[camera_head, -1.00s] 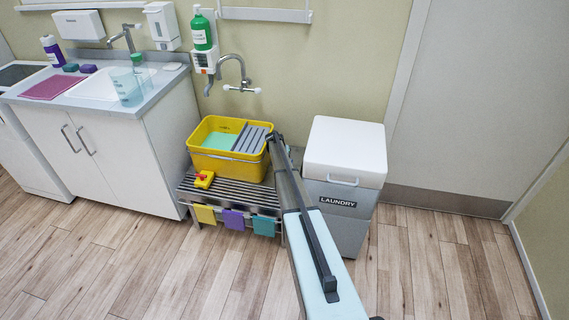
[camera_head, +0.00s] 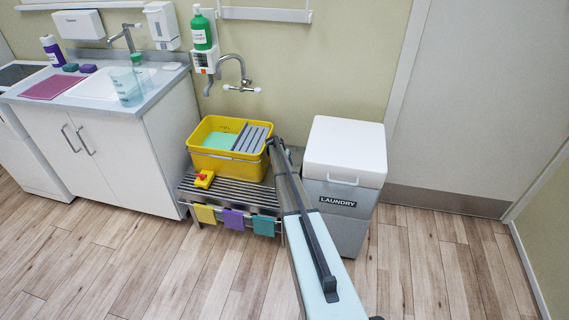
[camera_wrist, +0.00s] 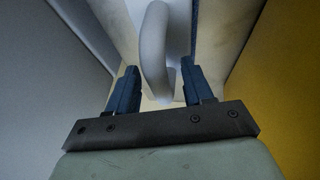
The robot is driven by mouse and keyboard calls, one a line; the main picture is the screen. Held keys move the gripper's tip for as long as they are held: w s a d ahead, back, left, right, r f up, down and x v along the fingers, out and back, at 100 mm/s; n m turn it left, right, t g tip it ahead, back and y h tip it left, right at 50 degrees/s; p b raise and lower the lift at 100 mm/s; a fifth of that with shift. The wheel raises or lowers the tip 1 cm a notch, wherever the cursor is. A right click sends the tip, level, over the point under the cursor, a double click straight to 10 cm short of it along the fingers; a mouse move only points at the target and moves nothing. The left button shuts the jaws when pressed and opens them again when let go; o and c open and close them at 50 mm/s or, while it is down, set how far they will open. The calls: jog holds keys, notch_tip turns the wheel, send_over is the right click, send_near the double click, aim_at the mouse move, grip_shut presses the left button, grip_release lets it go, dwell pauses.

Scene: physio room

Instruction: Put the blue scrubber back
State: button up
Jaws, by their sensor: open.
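In the wrist view my gripper (camera_wrist: 159,68) is open, its two dark blue fingers standing on either side of a white curved handle (camera_wrist: 154,45). I cannot tell whether they touch it. The handle is joined to a pale body that fills the top of the view, with a thin dark blue strip (camera_wrist: 193,25) beside it. This may be the blue scrubber, but the close view does not settle it. In the head view my arm reaches down between the yellow tub (camera_head: 200,161) and the laundry bin (camera_head: 345,160); my fingers are hidden there.
The tub stands on a slatted metal rack (camera_head: 240,196) with yellow, purple and teal cloths on its front. A wall tap (camera_head: 240,85) is above. A teal block (camera_head: 70,67) and a purple block (camera_head: 88,69) lie on the sink counter at left. The floor in front is clear.

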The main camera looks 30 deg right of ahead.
jog(key=shift+r, duration=0.15)
jog(key=v, duration=1.2)
jog(key=s+a+f, duration=0.3)
jog(key=s+a, duration=0.1)
jog(key=s+a+f+n+g+y, duration=0.1)
jog(key=s+a+f, duration=0.3)
jog(key=s+a, duration=0.1)
jog(key=s+a+f+n, duration=0.1)
jog(key=s+a+f, duration=0.2)
jog(key=s+a, duration=0.2)
jog(key=shift+f+g, duration=0.2)
jog(key=shift+g, duration=0.1)
jog(key=s+a+f+n+g+y, duration=0.1)
jog(key=s+a+f, duration=0.2)
jog(key=s+a, duration=0.65)
jog(key=s+a+f+n+g+y, duration=0.15)
jog(key=s+a, duration=0.35)
jog(key=s, duration=1)
jog(key=s+a+f+n+g, duration=0.2)
jog(key=s+a+f, duration=0.2)
jog(key=s+a, duration=0.55)
jog(key=s+a+r+n+g, duration=0.1)
jog(key=s+a+r, duration=0.1)
jog(key=s, duration=0.9)
jog(key=s+a+r+n+g+y, duration=0.1)
jog(key=s, duration=1)
jog(key=shift+a+r, duration=0.35)
jog(key=shift+r, duration=0.05)
jog(key=shift+w+g, duration=0.1)
jog(key=shift+g, duration=0.15)
